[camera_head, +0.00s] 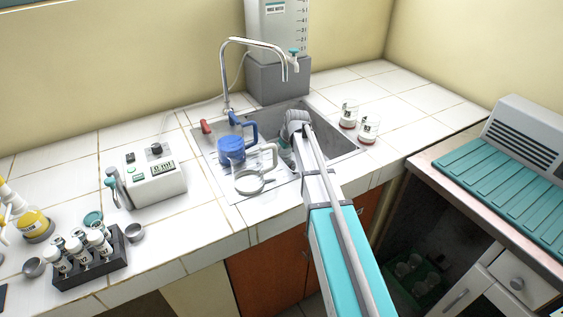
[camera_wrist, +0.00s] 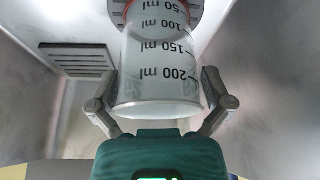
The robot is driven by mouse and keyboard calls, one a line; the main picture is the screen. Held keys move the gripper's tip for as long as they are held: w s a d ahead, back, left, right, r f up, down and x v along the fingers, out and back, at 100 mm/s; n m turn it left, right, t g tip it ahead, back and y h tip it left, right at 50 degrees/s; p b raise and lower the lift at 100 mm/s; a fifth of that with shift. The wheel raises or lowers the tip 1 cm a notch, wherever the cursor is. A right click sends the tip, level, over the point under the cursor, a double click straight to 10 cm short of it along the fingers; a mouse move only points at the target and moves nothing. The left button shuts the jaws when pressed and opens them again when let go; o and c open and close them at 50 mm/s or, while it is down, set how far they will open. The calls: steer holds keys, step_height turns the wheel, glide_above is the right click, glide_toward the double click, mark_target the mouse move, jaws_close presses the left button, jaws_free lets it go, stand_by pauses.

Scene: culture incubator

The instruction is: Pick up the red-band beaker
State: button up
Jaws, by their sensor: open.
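A clear beaker (camera_wrist: 158,85) with dark volume marks fills the middle of the wrist view. Some red shows around its far end at the top edge (camera_wrist: 226,8), which is cut off by the frame. My gripper (camera_wrist: 160,76) is open, with one finger on each side of the beaker. Whether the fingers touch the glass I cannot tell. In the head view my gripper (camera_head: 286,158) is down in the sink (camera_head: 338,150), and my arm hides the beaker there. Two beakers with reddish bases stand on the counter right of the sink, one behind (camera_head: 348,115) and one in front (camera_head: 368,129).
A blue jug (camera_head: 231,149) and a clear jug (camera_head: 252,180) stand close left of my gripper. The faucet (camera_head: 256,42) arches behind the sink. A white device (camera_head: 155,180) and a vial rack (camera_head: 90,262) sit on the left counter. Tiles at the right back are clear.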

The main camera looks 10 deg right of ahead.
stand_by(0.6)
steer(key=c, duration=1.1)
steer(key=shift+r+p, duration=0.5)
steer(key=shift+p, duration=0.1)
steer(key=shift+r+p, duration=4.05)
steer(key=shift+r, duration=0.05)
steer(key=shift+r+p, duration=0.35)
